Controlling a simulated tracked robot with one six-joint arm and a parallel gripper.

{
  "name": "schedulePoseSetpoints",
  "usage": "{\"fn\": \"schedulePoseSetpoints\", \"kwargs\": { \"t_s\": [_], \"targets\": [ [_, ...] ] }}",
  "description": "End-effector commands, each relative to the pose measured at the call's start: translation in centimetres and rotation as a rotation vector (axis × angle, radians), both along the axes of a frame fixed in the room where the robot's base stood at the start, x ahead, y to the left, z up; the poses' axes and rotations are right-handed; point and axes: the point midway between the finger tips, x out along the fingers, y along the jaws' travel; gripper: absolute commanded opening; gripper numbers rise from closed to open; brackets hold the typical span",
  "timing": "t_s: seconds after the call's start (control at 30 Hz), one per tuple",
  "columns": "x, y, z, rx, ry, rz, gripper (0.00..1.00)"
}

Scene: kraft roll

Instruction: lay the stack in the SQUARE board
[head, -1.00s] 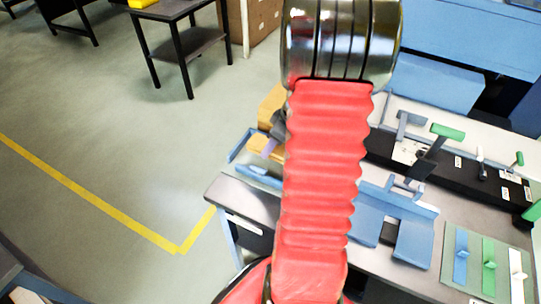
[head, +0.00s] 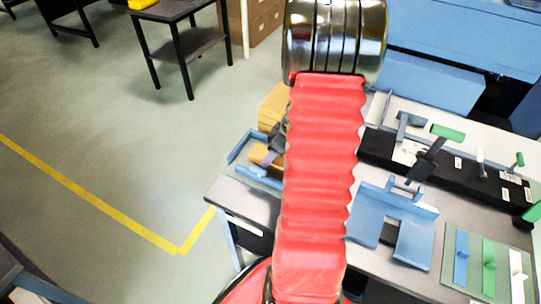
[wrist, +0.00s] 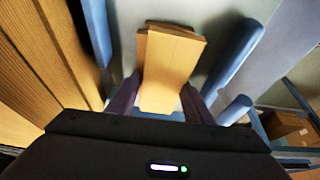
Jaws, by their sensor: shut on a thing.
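My gripper (wrist: 160,98) is shut on a tan, flat-sided stack (wrist: 168,65), which sits between its purple fingers in the wrist view. In the head view, my red arm hides most of the gripper (head: 268,153). The tan stack (head: 260,156) shows just left of the arm, over or in a blue-edged holder (head: 240,147) at the table's left end. Blue rails (wrist: 235,57) lie beside the stack in the wrist view. I cannot tell whether the stack touches the holder's floor, or which holder is the SQUARE board.
A larger tan block (head: 273,104) stands behind the holder; its ribbed side (wrist: 35,70) fills the wrist view's left. On the table are a blue notched plate (head: 372,210), a black rail (head: 450,172) with green-handled levers, and a panel (head: 463,290) with coloured bars.

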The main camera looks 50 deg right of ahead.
Motion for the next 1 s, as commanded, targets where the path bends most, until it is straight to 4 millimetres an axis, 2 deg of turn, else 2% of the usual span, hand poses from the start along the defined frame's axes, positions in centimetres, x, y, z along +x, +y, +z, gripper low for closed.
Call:
{"fn": "schedulePoseSetpoints", "kwargs": {
  "t_s": [0.17, 0.2, 0.43, 0.77, 1.0],
  "targets": [
    [0.0, 0.0, -0.2, 0.000, 0.000, 0.000, 0.16],
    [0.0, 0.0, -0.1, 0.000, 0.000, 0.000, 0.49],
    [0.0, 0.0, -0.1, 0.000, 0.000, 0.000, 0.65],
    [0.0, 0.0, 0.1, 0.000, -0.001, 0.001, 0.65],
    [-0.6, -0.2, 2.0, -0.002, -0.003, 0.001, 0.65]
  ]
}}
